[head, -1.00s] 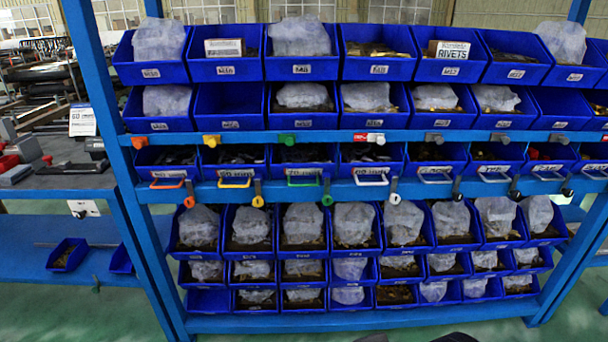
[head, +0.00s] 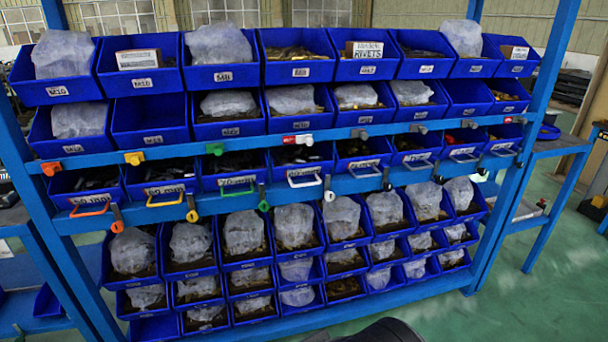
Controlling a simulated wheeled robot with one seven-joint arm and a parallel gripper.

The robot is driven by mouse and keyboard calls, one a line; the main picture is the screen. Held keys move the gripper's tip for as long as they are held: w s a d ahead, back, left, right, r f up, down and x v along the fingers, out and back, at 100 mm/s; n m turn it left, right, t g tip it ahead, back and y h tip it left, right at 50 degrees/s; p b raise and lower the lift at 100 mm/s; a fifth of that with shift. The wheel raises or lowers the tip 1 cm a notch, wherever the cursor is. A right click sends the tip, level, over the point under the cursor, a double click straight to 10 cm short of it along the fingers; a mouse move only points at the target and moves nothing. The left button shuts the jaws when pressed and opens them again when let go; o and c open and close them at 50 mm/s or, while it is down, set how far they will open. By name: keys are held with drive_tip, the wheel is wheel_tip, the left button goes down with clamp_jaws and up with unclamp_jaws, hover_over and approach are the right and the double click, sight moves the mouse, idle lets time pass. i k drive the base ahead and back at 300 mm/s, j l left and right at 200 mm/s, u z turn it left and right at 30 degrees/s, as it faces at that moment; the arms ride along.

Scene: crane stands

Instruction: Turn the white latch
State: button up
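The blue crane-stand rack fills the head view. On its upper blue rail is a row of small coloured latch blocks; the white latch block (head: 304,139) has a red part at its left. Below it, a white drawer handle (head: 304,178) sits on the front of a blue drawer. A white-ended hanging tab (head: 329,194) hangs from the lower rail just right of that handle. Orange, yellow, green and grey versions stand along the same rails. My gripper is not recognisable in view; only a dark part of mine shows at the bottom edge.
Blue bins (head: 222,77) with bagged parts fill the shelves above and below the rails. A blue bench (head: 560,150) stands to the right, beyond the rack's right post. Green floor (head: 500,300) is open in front and to the right.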

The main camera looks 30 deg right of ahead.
sight(329, 196)
drive_tip(key=i+u, duration=0.15)
drive_tip(key=u, duration=0.2)
drive_tip(key=i+l+u, duration=0.1)
drive_tip(key=u, duration=0.2)
drive_tip(key=i+u, duration=0.1)
drive_tip(key=u, duration=0.25)
